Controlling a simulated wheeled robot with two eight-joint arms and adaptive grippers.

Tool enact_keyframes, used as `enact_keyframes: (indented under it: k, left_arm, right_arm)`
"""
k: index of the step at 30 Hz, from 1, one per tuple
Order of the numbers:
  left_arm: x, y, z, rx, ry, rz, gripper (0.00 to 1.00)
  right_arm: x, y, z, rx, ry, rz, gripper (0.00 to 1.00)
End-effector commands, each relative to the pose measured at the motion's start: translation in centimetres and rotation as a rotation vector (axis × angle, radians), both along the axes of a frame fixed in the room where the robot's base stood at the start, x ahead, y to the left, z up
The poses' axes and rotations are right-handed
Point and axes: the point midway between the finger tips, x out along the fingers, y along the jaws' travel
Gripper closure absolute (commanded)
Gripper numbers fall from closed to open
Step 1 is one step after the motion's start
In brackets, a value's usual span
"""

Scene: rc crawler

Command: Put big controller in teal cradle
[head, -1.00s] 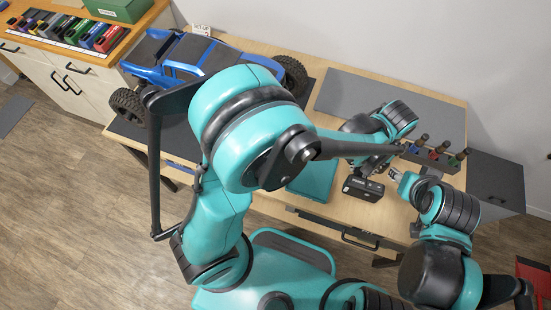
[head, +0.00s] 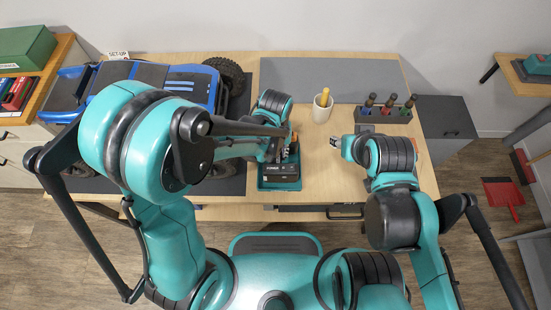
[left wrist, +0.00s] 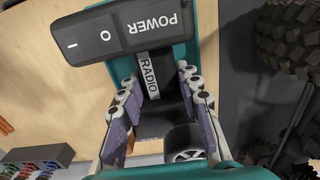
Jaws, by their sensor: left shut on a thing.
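The big black controller (head: 279,173) is at the teal cradle (head: 265,185), within its outline in the head view. In the left wrist view the controller (left wrist: 122,32) shows its POWER switch plate and a RADIO label, with the cradle's teal wall (left wrist: 209,45) beside it. I cannot tell whether it rests on the cradle floor or hangs slightly above. My left gripper (head: 283,150) is shut on the controller; its fingers (left wrist: 160,112) lie on both sides of the RADIO part. My right gripper (head: 336,143) is apart, over the table to the right; its jaw opening is unclear.
A blue crawler (head: 190,85) with large tyres stands on a dark mat to the left. A grey mat (head: 345,80) lies at the back. Bare table (head: 317,180) lies right of the cradle.

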Motion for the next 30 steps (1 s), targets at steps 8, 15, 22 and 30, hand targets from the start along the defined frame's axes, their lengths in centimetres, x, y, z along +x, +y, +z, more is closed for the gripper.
enact_keyframes:
  k: [8,15,22,30]
  left_arm:
    - [0.0,0.0,-3.9,0.0,0.0,0.0,1.0]
    - [0.0,0.0,-3.7,0.0,0.0,0.0,1.0]
    - [0.0,0.0,-4.0,0.0,0.0,0.0,0.46]
    - [0.0,0.0,-4.0,0.0,0.0,0.0,0.46]
  right_arm:
    - [0.0,0.0,-1.9,0.0,0.0,0.0,0.59]
    - [0.0,0.0,-1.7,0.0,0.0,0.0,0.59]
    - [0.0,0.0,-2.0,0.0,0.0,0.0,0.59]
    - [0.0,0.0,-2.0,0.0,0.0,0.0,0.59]
